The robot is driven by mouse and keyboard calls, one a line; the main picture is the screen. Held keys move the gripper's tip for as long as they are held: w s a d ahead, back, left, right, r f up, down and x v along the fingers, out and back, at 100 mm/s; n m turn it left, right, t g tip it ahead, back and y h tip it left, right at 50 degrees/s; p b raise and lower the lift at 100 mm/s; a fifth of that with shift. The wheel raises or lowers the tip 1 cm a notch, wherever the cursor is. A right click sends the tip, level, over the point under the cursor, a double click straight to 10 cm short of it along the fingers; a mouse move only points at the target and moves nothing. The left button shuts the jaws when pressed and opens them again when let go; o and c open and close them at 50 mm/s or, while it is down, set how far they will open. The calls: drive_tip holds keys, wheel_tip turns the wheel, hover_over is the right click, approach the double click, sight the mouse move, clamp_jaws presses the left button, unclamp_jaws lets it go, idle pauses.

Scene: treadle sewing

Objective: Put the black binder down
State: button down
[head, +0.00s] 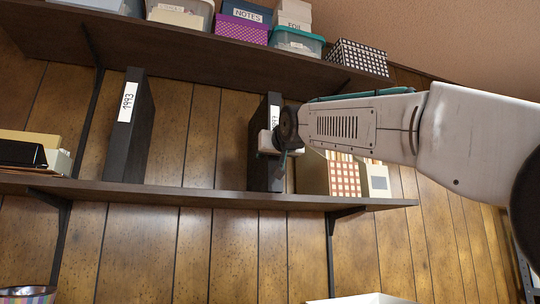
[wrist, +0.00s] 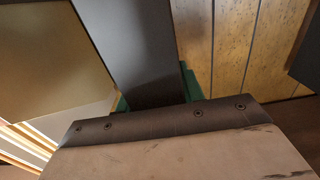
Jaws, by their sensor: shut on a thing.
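The black binder (head: 258,158) with a white spine label stands upright over the middle shelf. Its lower end is level with the shelf board; I cannot tell whether it touches. My gripper (head: 271,143) is shut on its spine, partly covering the label. In the wrist view the dark binder (wrist: 135,45) runs between the green fingertips of my gripper (wrist: 155,92). A second black binder (head: 132,125), labelled 1993, stands on the same shelf to the left, with a wide gap between the two.
The middle shelf (head: 200,194) also holds upright albums and a checked box (head: 345,178) close right of the held binder. Stacked boxes (head: 30,152) are at its left end. An upper shelf (head: 190,55) carries several boxes. The shelf between the binders is clear.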

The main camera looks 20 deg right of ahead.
drive_tip(key=shift+s, duration=0.1)
drive_tip(key=c, duration=0.9)
unclamp_jaws()
drive_tip(key=shift+f, duration=0.2)
drive_tip(key=s, duration=1.2)
drive_tip(key=shift+r, duration=0.1)
